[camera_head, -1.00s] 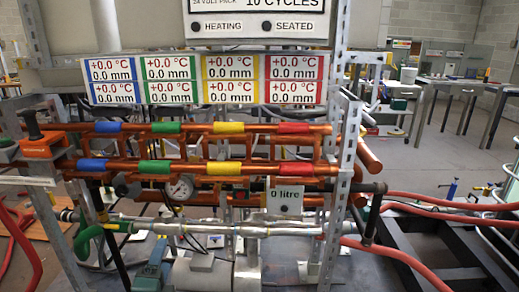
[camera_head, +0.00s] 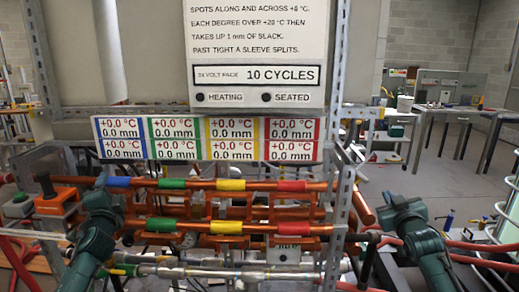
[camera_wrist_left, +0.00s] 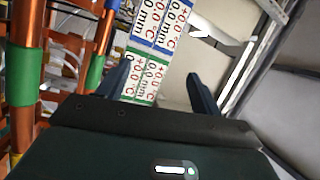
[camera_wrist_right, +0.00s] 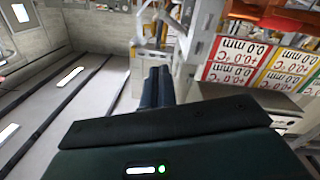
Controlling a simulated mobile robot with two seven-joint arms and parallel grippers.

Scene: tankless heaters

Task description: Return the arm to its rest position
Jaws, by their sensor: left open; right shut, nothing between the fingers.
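My left gripper (camera_head: 102,192) is raised at the left of the copper pipe rack, in front of the pipe ends. In the left wrist view its two fingers (camera_wrist_left: 160,85) stand apart with nothing between them, and the display labels show beyond. My right gripper (camera_head: 390,200) is raised at the right of the rack, beside the metal upright. In the right wrist view its fingers (camera_wrist_right: 158,86) are together and empty. Both forearms come up from the bottom of the head view. The fingertips are hard to make out in the head view.
Copper pipes with blue, green, yellow and red sleeves (camera_head: 230,184) run between my arms. A display panel (camera_head: 206,138) and a white instruction board (camera_head: 255,50) stand above. An orange-based device (camera_head: 58,199) is at the left. Red hoses (camera_head: 482,262) lie at the right.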

